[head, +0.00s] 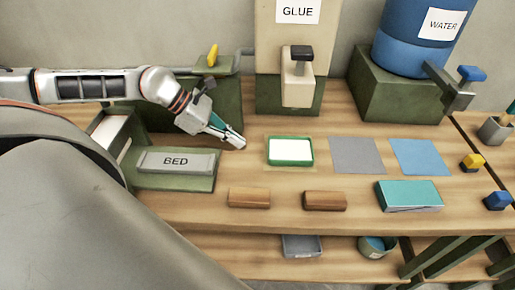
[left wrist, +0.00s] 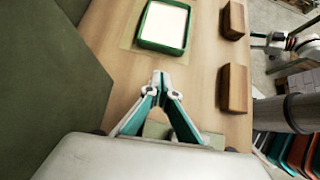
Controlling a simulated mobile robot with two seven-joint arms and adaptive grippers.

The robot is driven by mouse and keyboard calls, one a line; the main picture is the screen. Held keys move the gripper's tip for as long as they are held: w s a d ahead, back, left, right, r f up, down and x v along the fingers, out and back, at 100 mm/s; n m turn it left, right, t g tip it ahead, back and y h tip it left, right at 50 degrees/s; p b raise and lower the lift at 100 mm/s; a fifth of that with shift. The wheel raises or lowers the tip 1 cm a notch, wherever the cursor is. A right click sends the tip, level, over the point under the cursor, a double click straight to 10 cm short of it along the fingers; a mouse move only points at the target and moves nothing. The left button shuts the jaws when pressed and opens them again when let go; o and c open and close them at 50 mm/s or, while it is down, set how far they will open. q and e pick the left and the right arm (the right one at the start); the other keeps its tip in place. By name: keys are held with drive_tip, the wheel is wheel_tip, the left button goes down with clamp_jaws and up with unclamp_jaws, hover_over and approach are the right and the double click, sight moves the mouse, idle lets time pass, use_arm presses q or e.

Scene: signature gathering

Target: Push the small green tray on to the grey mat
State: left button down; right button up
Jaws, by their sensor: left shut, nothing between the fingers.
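The small green tray (head: 290,163) with a white inside lies on the wooden table in the head view, left of the grey mat. The grey mat (head: 357,155) lies flat and bare, with a gap between it and the tray. My left gripper (head: 240,143) is shut and empty, just left of the tray and apart from it. In the left wrist view the shut fingertips (left wrist: 160,77) point toward the tray (left wrist: 164,45), which lies ahead of them. My right gripper is not in view.
A blue mat (head: 418,157) lies right of the grey mat. Two wooden blocks (head: 249,197) (head: 325,201) and a teal pad (head: 408,195) lie in front. The glue dispenser (head: 297,85) and water barrel (head: 410,45) stand behind. The BED fixture (head: 190,182) is at left.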

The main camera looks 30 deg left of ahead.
use_arm(q)
drive_tip(key=shift+w+d+f, duration=0.3)
drive_tip(key=shift+d+f, duration=0.05)
drive_tip(key=shift+f, duration=0.05)
drive_tip(key=shift+x, duration=0.95)
drive_tip(key=shift+w+d+r+p, duration=0.1)
drive_tip(key=shift+w+d+p, duration=0.05)
drive_tip(key=shift+w+d, duration=0.35)
drive_tip(key=shift+w+d+r+p, duration=0.15)
drive_tip(key=shift+w+d, duration=0.15)
drive_tip(key=shift+d, duration=0.3)
drive_tip(key=shift+w+d+f, duration=0.15)
drive_tip(key=shift+w+d, duration=0.15)
drive_tip(key=shift+d, duration=0.15)
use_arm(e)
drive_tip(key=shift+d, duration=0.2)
